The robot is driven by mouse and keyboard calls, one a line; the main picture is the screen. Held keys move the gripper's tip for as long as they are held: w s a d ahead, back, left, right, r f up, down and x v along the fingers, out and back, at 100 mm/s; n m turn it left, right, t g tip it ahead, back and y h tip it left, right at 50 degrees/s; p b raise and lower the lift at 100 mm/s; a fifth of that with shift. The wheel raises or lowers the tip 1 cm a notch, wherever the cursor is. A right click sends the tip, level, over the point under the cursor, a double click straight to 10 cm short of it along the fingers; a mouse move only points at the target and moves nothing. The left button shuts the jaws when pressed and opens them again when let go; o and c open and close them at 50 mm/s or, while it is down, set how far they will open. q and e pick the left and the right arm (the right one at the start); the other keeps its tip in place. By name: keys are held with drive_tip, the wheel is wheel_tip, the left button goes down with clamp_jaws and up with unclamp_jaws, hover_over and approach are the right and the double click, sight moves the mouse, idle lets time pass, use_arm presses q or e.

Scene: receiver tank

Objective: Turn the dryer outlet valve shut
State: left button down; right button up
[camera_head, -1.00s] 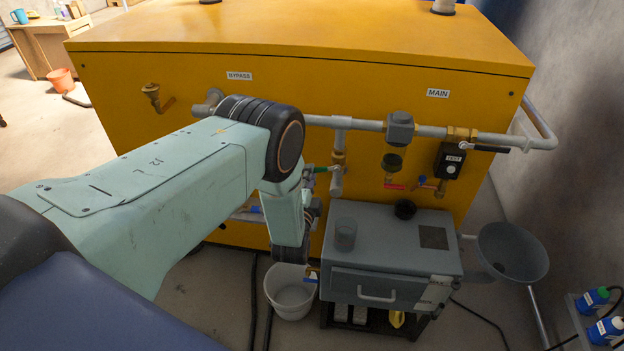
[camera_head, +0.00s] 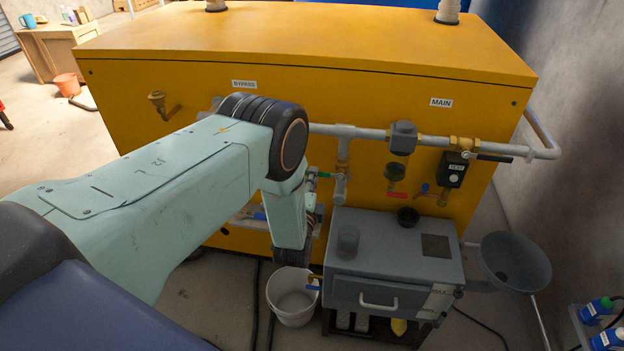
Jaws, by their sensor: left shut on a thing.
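My left arm comes in from the left, and its gripper (camera_head: 293,257) hangs pointing down in front of the lower pipework, left of the grey box. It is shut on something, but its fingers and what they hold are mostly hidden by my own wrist. I cannot tell which valve is the dryer outlet valve, as no such label is readable. Near the gripper are a lower pipe with a blue handle (camera_head: 259,214) to its left and a green-handled valve (camera_head: 322,175) above right. My right gripper is not in view.
A yellow cabinet (camera_head: 205,140) carries pipes and a black-levered main valve (camera_head: 491,158). The grey box (camera_head: 398,263), a white bucket (camera_head: 293,308) and a grey funnel (camera_head: 517,262) stand in front. Dark hoses lie on the floor.

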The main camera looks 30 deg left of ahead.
use_arm(q)
drive_tip(key=c, duration=1.3)
unclamp_jaws()
drive_tip(key=shift+r, duration=0.1)
drive_tip(key=v, duration=1.2)
